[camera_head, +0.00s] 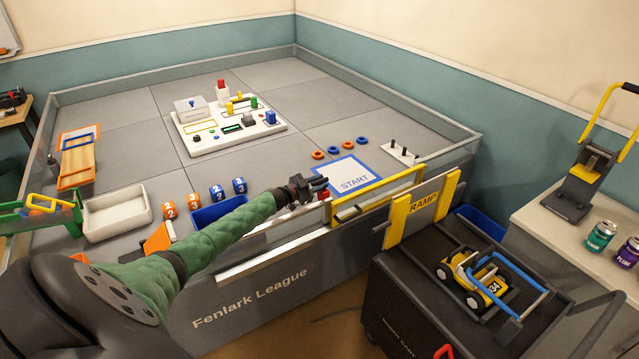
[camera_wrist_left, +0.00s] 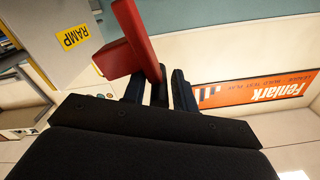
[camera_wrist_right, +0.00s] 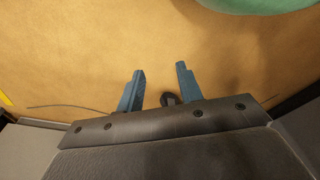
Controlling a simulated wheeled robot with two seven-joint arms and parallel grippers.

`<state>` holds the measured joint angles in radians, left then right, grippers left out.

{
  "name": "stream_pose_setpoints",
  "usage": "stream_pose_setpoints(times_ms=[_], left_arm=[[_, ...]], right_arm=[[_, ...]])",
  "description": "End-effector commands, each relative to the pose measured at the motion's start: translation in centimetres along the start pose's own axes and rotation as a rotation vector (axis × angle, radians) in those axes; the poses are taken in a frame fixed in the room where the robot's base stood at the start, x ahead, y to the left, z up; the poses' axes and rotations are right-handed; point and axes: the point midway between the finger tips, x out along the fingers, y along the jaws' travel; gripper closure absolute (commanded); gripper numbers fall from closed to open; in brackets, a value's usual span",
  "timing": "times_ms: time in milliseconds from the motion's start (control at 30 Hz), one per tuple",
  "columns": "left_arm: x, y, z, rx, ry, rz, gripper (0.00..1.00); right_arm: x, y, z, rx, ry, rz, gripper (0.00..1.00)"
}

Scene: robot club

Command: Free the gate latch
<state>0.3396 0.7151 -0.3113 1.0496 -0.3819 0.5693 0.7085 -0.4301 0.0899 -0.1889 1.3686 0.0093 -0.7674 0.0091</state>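The gate latch (camera_head: 325,194) is a small red piece on the field's front wall, at the left end of the yellow-framed gate (camera_head: 378,198). My left gripper (camera_head: 322,184) is right at it. In the left wrist view the red latch (camera_wrist_left: 134,35) shows large, with a block to one side. Its lower end shows between the two fingertips of my left gripper (camera_wrist_left: 159,80), which stand apart. I cannot tell whether they touch it. My right gripper (camera_wrist_right: 160,72) is open and empty above a brown floor, in the right wrist view only.
A dark cart (camera_head: 400,285) with a RAMP panel (camera_head: 423,205) and a yellow toy vehicle (camera_head: 480,285) stands close right of the gate. Blue bin (camera_head: 217,212) and numbered blocks lie left of my gripper. The START mat (camera_head: 350,175) lies behind the gate.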

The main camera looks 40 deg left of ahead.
Motion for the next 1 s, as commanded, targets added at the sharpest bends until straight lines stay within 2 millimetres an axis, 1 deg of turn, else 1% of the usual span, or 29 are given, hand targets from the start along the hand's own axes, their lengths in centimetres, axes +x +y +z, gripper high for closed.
stream_pose_setpoints(times_ms=[367,467,600,700,1000], left_arm=[[0.1,0.0,-0.2,0.000,0.003,0.000,0.72],[-0.2,0.0,-0.1,0.001,0.003,0.001,0.72],[-1.3,0.0,0.1,0.002,0.001,0.001,0.72],[-2.5,0.1,0.1,0.001,0.002,0.002,0.72],[-6.2,0.1,0.1,0.001,0.001,0.000,0.72]], right_arm=[[0.0,-0.2,0.0,0.001,0.000,-0.002,0.64],[0.1,-0.2,0.0,0.001,-0.002,-0.002,0.64],[0.0,-0.3,-0.2,0.003,-0.009,-0.004,0.64],[-1.6,-0.8,-0.8,0.005,-0.010,-0.010,0.64],[-4.2,-1.3,-2.0,0.011,-0.023,-0.019,0.64]])
